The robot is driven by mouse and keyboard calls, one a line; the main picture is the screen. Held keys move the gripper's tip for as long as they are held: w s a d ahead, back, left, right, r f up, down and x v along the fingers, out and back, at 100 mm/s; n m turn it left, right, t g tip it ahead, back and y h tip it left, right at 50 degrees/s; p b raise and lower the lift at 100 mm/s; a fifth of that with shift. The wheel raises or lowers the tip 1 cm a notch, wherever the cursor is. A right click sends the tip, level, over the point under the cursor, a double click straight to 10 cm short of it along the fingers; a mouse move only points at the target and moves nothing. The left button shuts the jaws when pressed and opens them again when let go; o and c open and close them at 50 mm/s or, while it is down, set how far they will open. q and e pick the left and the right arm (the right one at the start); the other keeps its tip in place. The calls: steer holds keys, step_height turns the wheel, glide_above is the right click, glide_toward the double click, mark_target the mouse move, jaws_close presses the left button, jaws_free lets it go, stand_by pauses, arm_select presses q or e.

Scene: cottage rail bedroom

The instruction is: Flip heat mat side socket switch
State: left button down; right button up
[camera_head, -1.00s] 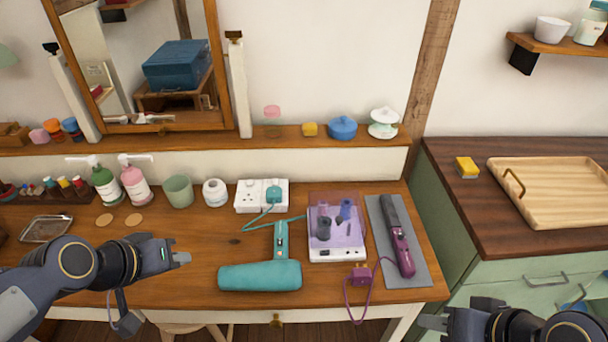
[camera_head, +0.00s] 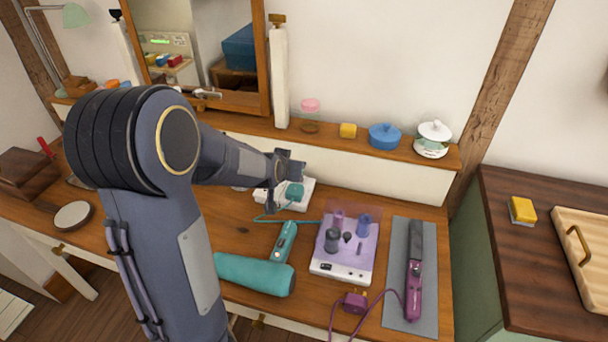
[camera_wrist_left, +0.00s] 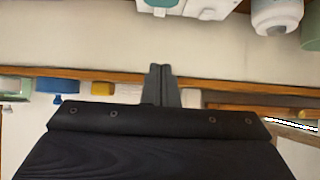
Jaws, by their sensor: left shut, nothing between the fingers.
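The white double socket (camera_head: 304,193) lies at the back of the wooden dressing table, below the shelf, with a teal plug (camera_head: 294,191) in it. My left gripper (camera_head: 290,170) is shut and empty, over the socket's back left part and hiding much of it, including its switches. In the left wrist view the shut fingers (camera_wrist_left: 161,72) point towards the pale wall, and the socket (camera_wrist_left: 206,8) is cut off at the top edge. I cannot tell if they touch. The grey heat mat (camera_head: 399,245) carries a purple straightener (camera_head: 414,275). My right gripper is out of view.
A teal hair dryer (camera_head: 253,273) and a white roller box (camera_head: 342,268) lie in front of the socket. A loose purple plug (camera_head: 352,302) lies near the table's front edge. The shelf (camera_head: 352,145) holds small pots, including a blue one (camera_head: 385,137).

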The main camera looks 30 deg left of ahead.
arm_select(q)
steer(key=shift+w+f, duration=0.1)
steer(key=b+x, duration=0.2)
steer(key=x, duration=0.8)
steer(key=shift+f, duration=0.15)
step_height(320, 180, down, 2)
steer(key=shift+w+f, duration=0.1)
steer(key=shift+f, duration=0.1)
steer(key=shift+w+f, duration=0.1)
steer(key=shift+f, duration=0.45)
steer(key=shift+f+b, duration=0.3)
steer(key=shift+b, duration=0.35)
steer(key=shift+r, duration=0.1)
steer(key=shift+w, duration=0.15)
